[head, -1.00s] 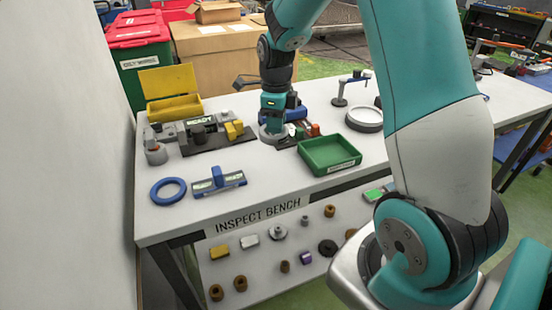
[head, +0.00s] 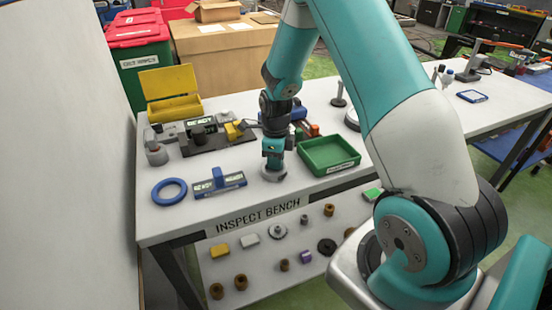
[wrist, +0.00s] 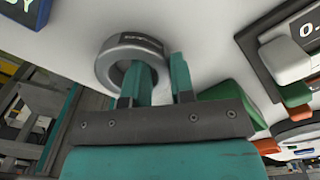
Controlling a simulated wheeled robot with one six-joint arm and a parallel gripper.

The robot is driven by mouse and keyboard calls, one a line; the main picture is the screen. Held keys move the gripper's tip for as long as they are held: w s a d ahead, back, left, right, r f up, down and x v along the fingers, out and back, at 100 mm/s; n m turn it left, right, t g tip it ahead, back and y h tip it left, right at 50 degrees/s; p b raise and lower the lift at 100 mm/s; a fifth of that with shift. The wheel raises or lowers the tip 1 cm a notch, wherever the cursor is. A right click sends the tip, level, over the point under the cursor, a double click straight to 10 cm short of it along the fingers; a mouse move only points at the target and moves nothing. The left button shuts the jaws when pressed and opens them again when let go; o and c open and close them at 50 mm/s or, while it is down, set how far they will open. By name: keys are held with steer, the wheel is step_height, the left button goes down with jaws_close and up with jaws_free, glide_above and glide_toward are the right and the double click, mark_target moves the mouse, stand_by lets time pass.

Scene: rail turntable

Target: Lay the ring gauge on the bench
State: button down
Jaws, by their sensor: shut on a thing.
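The ring gauge is a grey ring with a dark marked band (wrist: 128,50), seen in the wrist view. My gripper (wrist: 162,72) is shut on its wall, with one finger inside the ring and one outside. In the head view my gripper (head: 273,167) points down over the white bench (head: 225,215), near its front edge. The ring gauge (head: 272,176) shows as a grey rim at the fingertips, low over the bench top or on it; I cannot tell whether it touches.
A green tray (head: 328,168) is close on the right. A blue-based display block (head: 219,185) and a blue ring (head: 169,191) lie to the left. A dark fixture plate (head: 220,142) and an open yellow box (head: 175,107) stand behind. Bare bench top lies in front.

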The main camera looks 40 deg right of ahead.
steer(key=shift+f, duration=0.2)
steer(key=c, duration=1)
jaws_free()
steer(key=shift+r, duration=0.15)
step_height(320, 180, up, 12)
steer(key=b, duration=0.2)
steer(key=s+a+r+n, duration=0.3)
steer(key=a+r+n, duration=0.1)
steer(key=a+n, duration=0.3)
steer(key=s+a+r+n+y, duration=0.1)
steer(key=s+a+r+n, duration=0.1)
steer(key=s+a+n, duration=0.3)
steer(key=s+a+r+n+y, duration=0.1)
steer(key=s+a+n, duration=0.5)
steer(key=n, duration=0.8)
steer(key=s+a+r+n+y, duration=0.2)
steer(key=s+a+n, duration=0.4)
steer(key=s+n, duration=0.3)
steer(key=shift+s+a+r+n, duration=0.15)
steer(key=shift+s+r+n, duration=0.1)
steer(key=shift+r, duration=0.2)
steer(key=shift+s+a+r+n, duration=0.1)
steer(key=shift+s+r+n, duration=0.1)
steer(key=shift+r, duration=0.25)
